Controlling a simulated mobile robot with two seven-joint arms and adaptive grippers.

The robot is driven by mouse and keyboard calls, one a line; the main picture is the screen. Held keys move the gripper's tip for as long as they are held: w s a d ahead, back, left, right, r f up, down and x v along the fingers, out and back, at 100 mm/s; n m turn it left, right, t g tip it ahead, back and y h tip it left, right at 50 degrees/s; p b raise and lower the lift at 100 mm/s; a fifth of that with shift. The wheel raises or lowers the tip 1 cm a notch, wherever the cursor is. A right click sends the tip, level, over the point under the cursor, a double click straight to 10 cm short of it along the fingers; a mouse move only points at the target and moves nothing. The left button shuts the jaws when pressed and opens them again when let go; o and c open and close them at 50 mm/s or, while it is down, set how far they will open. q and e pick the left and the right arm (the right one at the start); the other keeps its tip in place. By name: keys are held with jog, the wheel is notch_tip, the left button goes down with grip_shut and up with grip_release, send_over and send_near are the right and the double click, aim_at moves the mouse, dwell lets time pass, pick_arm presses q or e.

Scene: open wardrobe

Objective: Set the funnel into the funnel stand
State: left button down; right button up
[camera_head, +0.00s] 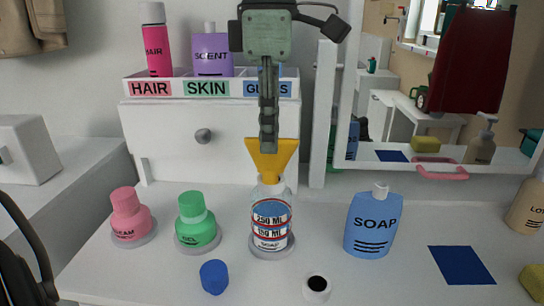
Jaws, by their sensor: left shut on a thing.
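My left gripper (268,148) comes down from the top centre and is shut on the yellow funnel (285,154), which is upright. My right gripper is not in view.
A blue cap (214,277) lies front left of the bottle. A green bottle (196,222) and a pink bottle (131,215) stand left on grey discs. A blue soap bottle (370,224) and a blue mat (461,265) are right. A drawer unit (200,160) stands behind.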

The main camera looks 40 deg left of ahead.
pick_arm(q)
jog(key=shift+r, duration=0.15)
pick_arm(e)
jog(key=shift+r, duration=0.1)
pick_arm(q)
jog(key=shift+r+p, duration=1.05)
jog(key=shift+r, duration=0.2)
jog(key=shift+r+p, duration=0.65)
jog(key=shift+r, duration=0.55)
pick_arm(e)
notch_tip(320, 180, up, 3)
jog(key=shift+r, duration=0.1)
